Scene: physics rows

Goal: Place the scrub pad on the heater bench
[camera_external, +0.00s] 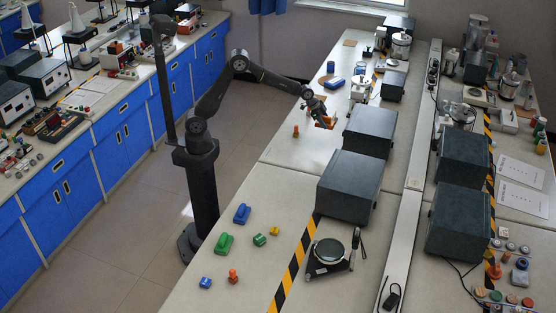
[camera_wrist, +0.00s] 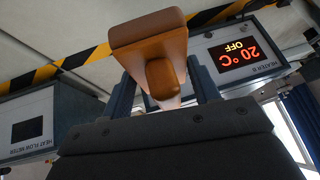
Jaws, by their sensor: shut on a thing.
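My gripper (camera_external: 318,112) reaches out over the long middle bench and is shut on an orange-brown block with a rounded knob, which I take for the scrub pad (camera_external: 326,122). In the wrist view the pad (camera_wrist: 150,28) is large and close, between the two dark fingers of my gripper (camera_wrist: 165,90). The pad is held above the bench top, just left of a dark box. I cannot tell which external-view unit is the heater bench.
Dark boxes (camera_external: 368,130) (camera_external: 348,185) stand right of my gripper. A small orange piece (camera_external: 295,131) stands to its left. A round dark plate on a stand (camera_external: 328,252) and coloured blocks (camera_external: 224,243) lie nearer. A heat flow meter (camera_wrist: 35,125) shows in the wrist view.

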